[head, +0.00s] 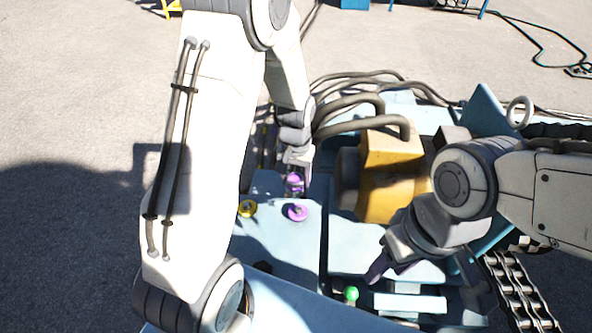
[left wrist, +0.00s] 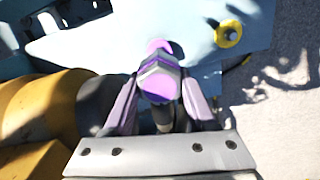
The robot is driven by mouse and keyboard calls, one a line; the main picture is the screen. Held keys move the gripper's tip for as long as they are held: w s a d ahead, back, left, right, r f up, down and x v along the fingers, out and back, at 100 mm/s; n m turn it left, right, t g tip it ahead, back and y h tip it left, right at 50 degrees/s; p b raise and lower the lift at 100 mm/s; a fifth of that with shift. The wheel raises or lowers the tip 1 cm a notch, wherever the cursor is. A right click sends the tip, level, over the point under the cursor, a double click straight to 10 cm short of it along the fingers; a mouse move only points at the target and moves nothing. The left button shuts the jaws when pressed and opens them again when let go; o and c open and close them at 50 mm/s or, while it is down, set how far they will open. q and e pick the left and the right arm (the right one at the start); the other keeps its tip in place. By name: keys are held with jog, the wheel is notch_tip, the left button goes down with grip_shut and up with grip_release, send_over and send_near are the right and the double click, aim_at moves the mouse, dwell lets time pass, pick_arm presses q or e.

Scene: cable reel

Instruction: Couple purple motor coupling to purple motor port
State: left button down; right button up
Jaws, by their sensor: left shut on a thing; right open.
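The purple motor coupling (head: 294,184) is a short purple and grey plug. My left gripper (head: 297,174) is shut on it. In the left wrist view the coupling (left wrist: 160,82) sits between the two fingers of my left gripper (left wrist: 160,96). The purple motor port (head: 297,212) is a purple ring on the light-blue deck, a little nearer the front than the coupling. In the left wrist view the port (left wrist: 157,46) shows just beyond the coupling, partly covered by it; I cannot tell whether they touch. My right gripper (head: 378,270) is open over the right part of the machine.
A yellow port (head: 247,208) stands on the deck left of the purple one. A yellow motor block (head: 392,178) with grey hoses (head: 350,103) rises to the right of the coupling. A green knob (head: 351,293) is near my right gripper. A chain (head: 518,290) lies at the lower right.

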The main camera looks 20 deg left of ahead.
aim_at(298, 207)
pick_arm(q)
jog(key=w+f+n+p, duration=0.1)
jog(key=f+p, duration=0.1)
jog(key=p, duration=0.1)
jog(key=shift+w+f+n, duration=0.2)
jog(key=shift+w+n, duration=0.15)
jog(key=shift+n, duration=0.05)
pick_arm(e)
notch_tip(298, 207, up, 5)
pick_arm(q)
jog(key=shift+f, duration=0.35)
notch_tip(298, 207, down, 7)
jog(key=b, duration=0.6)
jog(key=shift+f+b, duration=0.2)
jog(key=shift+b, duration=0.15)
jog(key=shift+f+b, duration=0.4)
jog(key=shift+f, duration=0.4)
pick_arm(e)
notch_tip(298, 207, down, 8)
pick_arm(q)
jog(key=shift+p, duration=0.45)
pick_arm(e)
jog(key=shift+w+r, duration=0.1)
jog(key=shift+r, duration=0.4)
pick_arm(q)
jog(key=shift+f+b, duration=0.3)
jog(key=shift+f, duration=0.1)
pick_arm(e)
jog(key=shift+f, duration=0.3)
